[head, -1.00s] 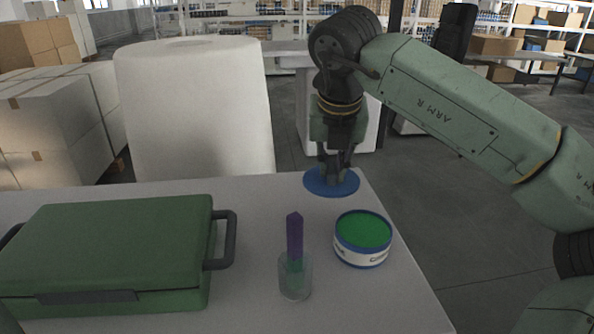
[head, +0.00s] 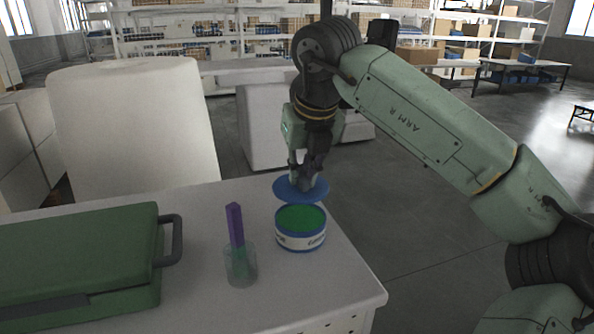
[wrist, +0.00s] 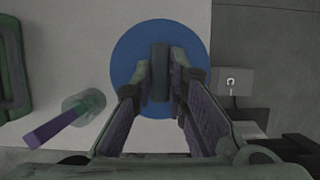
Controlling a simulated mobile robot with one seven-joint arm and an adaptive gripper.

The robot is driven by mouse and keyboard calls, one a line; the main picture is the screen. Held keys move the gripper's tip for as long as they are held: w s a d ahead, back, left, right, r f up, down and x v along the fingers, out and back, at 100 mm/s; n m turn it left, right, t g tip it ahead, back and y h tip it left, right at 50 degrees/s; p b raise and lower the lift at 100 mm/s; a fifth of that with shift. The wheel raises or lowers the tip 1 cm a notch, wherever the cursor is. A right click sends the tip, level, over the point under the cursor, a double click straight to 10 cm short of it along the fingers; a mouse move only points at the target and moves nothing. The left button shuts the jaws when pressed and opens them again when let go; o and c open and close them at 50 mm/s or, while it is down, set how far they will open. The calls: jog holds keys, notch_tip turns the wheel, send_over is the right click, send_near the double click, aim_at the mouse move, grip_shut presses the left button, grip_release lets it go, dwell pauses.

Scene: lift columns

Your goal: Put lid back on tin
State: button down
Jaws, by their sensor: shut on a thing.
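The blue round lid (head: 287,192) is held level by my gripper (head: 307,180), just above and behind the far rim of the tin in the head view. In the wrist view the lid (wrist: 129,60) lies under my gripper (wrist: 160,80), whose fingers are closed on a dark bar-shaped handle on its top. The tin (head: 301,240) stands upright near the table's right edge, with a blue rim, a white label and green inside its open top. In the wrist view the lid and fingers hide the tin.
A clear cup (head: 240,266) with a purple stick (head: 235,224) stands left of the tin, also seen in the wrist view. A green case (head: 80,255) with a grey side handle lies at the left of the table (head: 290,300). The table's front right is clear.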

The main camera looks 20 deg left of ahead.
jog(key=shift+f+b, duration=2.05)
jog(key=shift+f, duration=0.95)
jog(key=shift+f, duration=0.15)
jog(key=c, duration=1.5)
grip_release()
jog(key=shift+o, duration=0.2)
jog(key=o, duration=0.4)
jog(key=shift+r, duration=0.2)
jog(key=shift+r+p, duration=2.35)
jog(key=shift+r, duration=1)
